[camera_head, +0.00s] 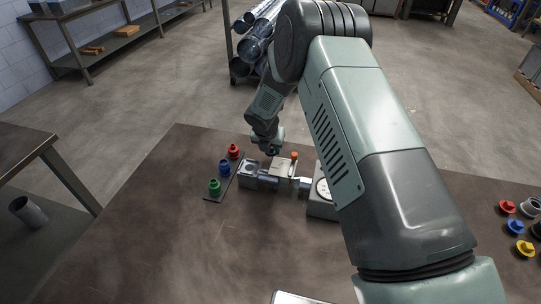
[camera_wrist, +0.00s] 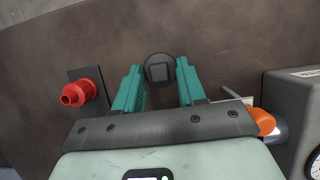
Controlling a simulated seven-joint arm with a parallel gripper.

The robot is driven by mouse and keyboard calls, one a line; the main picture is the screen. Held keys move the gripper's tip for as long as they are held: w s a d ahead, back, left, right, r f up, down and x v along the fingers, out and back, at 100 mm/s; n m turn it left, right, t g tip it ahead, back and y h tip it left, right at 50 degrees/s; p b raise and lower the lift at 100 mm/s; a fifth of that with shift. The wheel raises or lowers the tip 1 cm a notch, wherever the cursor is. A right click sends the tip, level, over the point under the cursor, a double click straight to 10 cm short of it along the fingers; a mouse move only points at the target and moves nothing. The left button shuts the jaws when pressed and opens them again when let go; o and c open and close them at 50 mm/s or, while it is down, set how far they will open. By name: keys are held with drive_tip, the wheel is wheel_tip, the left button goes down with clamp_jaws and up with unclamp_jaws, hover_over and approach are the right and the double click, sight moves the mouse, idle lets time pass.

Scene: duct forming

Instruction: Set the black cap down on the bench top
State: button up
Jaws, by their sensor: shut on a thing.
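The black cap (camera_wrist: 159,68) is round with a raised square in its middle. In the wrist view it sits between the tips of the two teal fingers of my gripper (camera_wrist: 159,72), which is shut on it. In the head view my gripper (camera_head: 271,150) is above the far part of the brown bench top (camera_head: 150,235), over the grey fixture; the cap is too small and dark to make out there. The bench top also shows behind the cap in the wrist view (camera_wrist: 225,40). The gap between cap and surface cannot be judged.
A dark strip holds red (camera_head: 233,151), blue (camera_head: 225,167) and green (camera_head: 214,187) fittings left of a grey clamp fixture (camera_head: 262,178) with an orange knob (camera_head: 294,155). A gauge box (camera_head: 322,200) adjoins it. Coloured caps (camera_head: 515,226) lie far right. The bench's front left is clear.

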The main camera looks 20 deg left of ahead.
sight(270, 154)
drive_tip(key=shift+f, duration=1.9)
drive_tip(key=shift+f, duration=0.15)
drive_tip(key=o, duration=1.1)
drive_tip(key=v, duration=1.2)
